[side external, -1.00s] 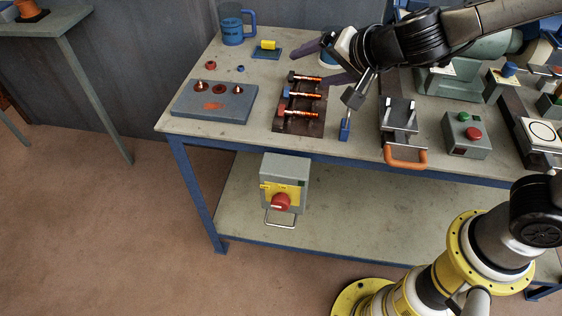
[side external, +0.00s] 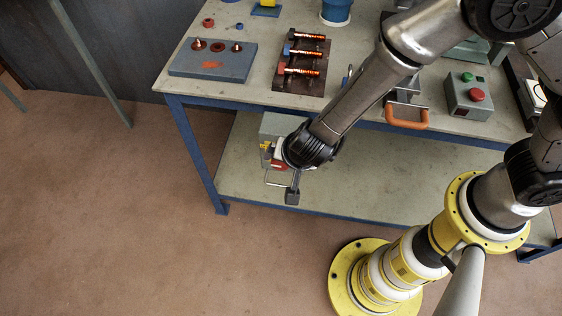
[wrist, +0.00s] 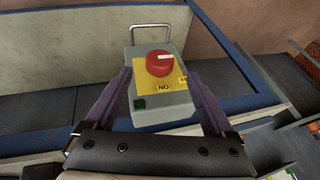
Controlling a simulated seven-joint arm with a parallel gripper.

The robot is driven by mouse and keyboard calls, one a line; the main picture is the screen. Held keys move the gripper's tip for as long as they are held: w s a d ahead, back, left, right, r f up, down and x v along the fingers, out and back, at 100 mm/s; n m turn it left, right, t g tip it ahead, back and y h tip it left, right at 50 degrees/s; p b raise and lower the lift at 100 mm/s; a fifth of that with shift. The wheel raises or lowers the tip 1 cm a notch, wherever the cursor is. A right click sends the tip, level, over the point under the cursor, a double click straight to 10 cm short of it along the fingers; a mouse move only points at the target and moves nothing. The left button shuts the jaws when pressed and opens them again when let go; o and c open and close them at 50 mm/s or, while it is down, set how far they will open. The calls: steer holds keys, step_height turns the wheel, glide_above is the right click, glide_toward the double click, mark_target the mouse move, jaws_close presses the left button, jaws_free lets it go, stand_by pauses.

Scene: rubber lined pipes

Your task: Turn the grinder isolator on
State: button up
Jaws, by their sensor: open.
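The grinder isolator is a grey box (wrist: 160,114) with a yellow plate (wrist: 150,83) and a round red knob (wrist: 159,66). A white bar on the knob lies nearly crosswise in the wrist view. Lettering shows inverted on the plate below the knob. In the side view the box (side external: 275,125) hangs below the bench's front edge, with the knob mostly hidden by my wrist. My gripper (wrist: 158,78) is open, its purple fingers on either side of the box in the wrist view. The knob lies between and beyond them; no contact is visible.
A wire loop (wrist: 152,28) sticks out at the knob end of the box. The bench's blue frame (side external: 190,150) and lower shelf (side external: 240,180) are close by. An orange-handled clamp (side external: 407,117) and a push-button box (side external: 470,95) stand on the benchtop. Floor in front is clear.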

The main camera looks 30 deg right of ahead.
mark_target(281, 164)
steer(key=x, duration=0.7)
steer(key=shift+c, duration=0.3)
steer(key=c, duration=1.3)
